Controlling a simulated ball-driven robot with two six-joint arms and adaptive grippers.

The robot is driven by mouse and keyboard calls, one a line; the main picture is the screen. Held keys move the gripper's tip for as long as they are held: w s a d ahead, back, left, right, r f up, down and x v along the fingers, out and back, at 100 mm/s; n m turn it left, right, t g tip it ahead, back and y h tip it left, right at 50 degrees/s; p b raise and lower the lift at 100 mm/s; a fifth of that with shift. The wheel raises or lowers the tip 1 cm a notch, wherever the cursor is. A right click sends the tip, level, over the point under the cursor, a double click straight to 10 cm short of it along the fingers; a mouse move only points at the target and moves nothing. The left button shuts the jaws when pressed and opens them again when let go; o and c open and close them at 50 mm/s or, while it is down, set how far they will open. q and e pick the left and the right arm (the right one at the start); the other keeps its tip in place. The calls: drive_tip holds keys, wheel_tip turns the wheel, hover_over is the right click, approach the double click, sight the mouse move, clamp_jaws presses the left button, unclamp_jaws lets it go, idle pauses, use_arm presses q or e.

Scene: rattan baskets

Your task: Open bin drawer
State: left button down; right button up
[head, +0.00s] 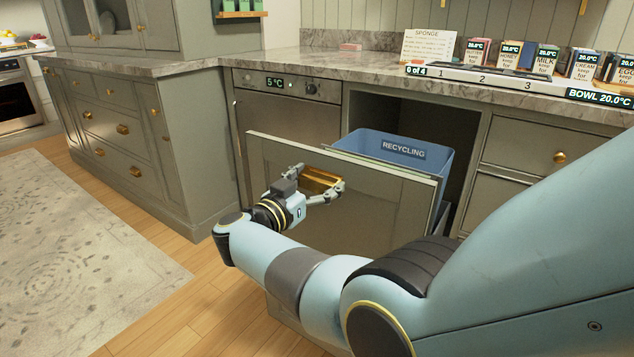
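The bin drawer (390,212) is pulled out from under the counter, its flat grey-green front standing clear of the cabinet. A blue bin marked RECYCLING (432,157) shows behind the front, inside the drawer. A brass handle (320,180) sits on the upper middle of the drawer front. My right gripper (324,188) is at this handle, with its fingers on either side of it; they appear closed around it. My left gripper is not in view. My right arm hides the lower part of the drawer.
A dishwasher-like unit (285,110) reading 5 °C stands left of the drawer. The marble counter (380,72) holds a sponge card (428,47), a numbered rail (500,78) and several small boxes. Wooden floor (185,318) is clear at the left, beside a patterned rug (75,260).

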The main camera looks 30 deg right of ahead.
drive_tip(key=o, duration=0.4)
drive_tip(key=shift+f, duration=0.1)
drive_tip(key=shift+c, duration=0.2)
wheel_tip(320, 180, up, 10)
drive_tip(key=shift+r, duration=0.1)
idle(0.4)
